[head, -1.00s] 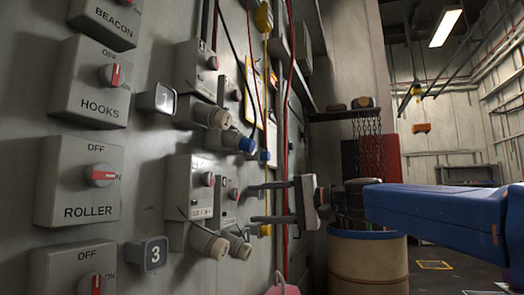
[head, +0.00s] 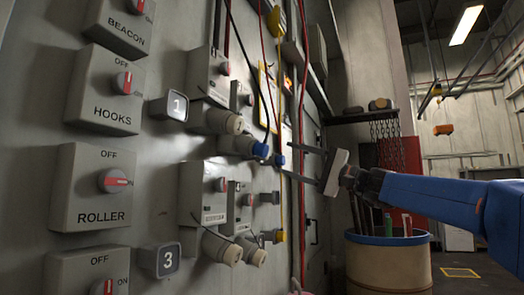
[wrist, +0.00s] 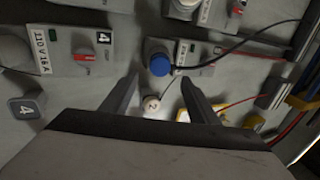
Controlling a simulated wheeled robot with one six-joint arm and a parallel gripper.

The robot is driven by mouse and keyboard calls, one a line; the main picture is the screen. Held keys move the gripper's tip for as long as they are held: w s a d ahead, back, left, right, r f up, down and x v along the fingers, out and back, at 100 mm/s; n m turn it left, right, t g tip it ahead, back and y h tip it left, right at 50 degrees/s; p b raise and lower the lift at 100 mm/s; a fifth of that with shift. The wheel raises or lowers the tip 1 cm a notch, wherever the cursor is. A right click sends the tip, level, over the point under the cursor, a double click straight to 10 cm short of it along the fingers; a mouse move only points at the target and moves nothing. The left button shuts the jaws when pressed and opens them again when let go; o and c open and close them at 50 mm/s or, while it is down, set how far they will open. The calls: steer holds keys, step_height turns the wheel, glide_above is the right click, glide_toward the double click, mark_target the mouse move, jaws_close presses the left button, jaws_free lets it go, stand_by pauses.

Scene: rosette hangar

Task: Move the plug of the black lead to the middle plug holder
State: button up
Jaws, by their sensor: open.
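The black lead (head: 264,100) hangs from the top of the wall panel to a blue plug (head: 260,150) in a grey socket in the upper row. In the wrist view, the blue plug (wrist: 158,65) sits just beyond my finger tips, with the black lead (wrist: 240,45) leaving it to the upper right. My gripper (head: 289,160) is open and empty, its fingers pointing at the panel, right of the blue plug. In the wrist view my gripper (wrist: 160,80) shows both fingers apart, with nothing between them. I cannot tell which part is the middle plug holder.
Switch boxes for hooks (head: 108,90) and roller (head: 100,186) stick out on the left. Lower sockets (head: 222,248) stand below. A red lead (head: 297,230) and a yellow lead (head: 281,110) hang close by. A drum (head: 388,264) stands behind my arm.

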mark_target(266, 151)
steer(key=shift+x, duration=4.5)
jaws_close()
steer(key=shift+v, duration=3)
